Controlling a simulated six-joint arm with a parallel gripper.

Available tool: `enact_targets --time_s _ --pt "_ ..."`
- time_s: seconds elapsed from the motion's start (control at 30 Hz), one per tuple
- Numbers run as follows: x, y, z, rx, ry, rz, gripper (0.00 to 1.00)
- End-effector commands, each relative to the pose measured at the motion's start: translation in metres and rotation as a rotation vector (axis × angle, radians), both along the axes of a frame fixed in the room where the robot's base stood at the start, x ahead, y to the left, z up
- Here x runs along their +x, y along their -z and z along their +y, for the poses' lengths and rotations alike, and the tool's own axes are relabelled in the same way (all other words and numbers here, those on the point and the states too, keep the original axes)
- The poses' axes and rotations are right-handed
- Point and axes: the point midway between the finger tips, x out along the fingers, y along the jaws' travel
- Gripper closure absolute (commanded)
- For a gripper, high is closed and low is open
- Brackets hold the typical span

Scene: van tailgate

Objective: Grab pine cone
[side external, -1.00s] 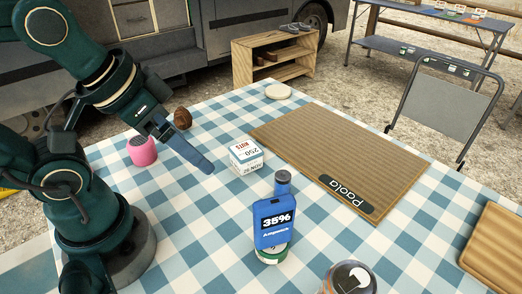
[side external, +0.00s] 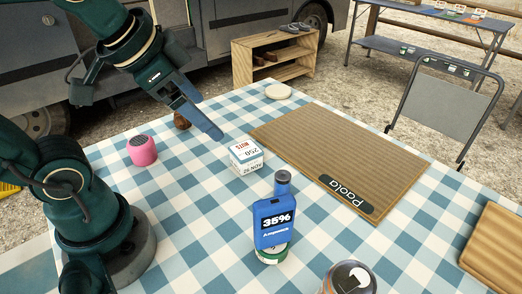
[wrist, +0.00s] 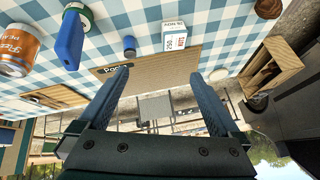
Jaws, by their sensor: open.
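The brown pine cone (side external: 181,122) sits on the checked tablecloth at the table's far left edge, partly hidden behind my gripper in the side view. In the wrist view, the pine cone (wrist: 269,8) is at the top right, cut by the frame edge and outside the space between the fingers. My gripper (side external: 212,128) is in the air above the table, its blue fingers pointing down and right toward the white box. In the wrist view my gripper (wrist: 155,80) has its two fingers wide apart with nothing between them.
A pink cylinder (side external: 142,151) stands left of the pine cone. A pale disc (side external: 278,91) lies at the far edge.

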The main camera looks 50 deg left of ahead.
Motion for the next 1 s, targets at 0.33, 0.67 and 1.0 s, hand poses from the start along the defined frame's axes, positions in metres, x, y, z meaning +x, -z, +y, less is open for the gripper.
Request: enact_targets --time_s 0.33,0.67,1.0 --pt "0.081 -0.005 0.085 0.204 0.034 0.126 0.01" --pt "0.113 0.054 0.206 0.257 -0.023 0.332 0.01" --pt "0.082 0.128 0.272 0.154 -0.15 0.488 0.01"
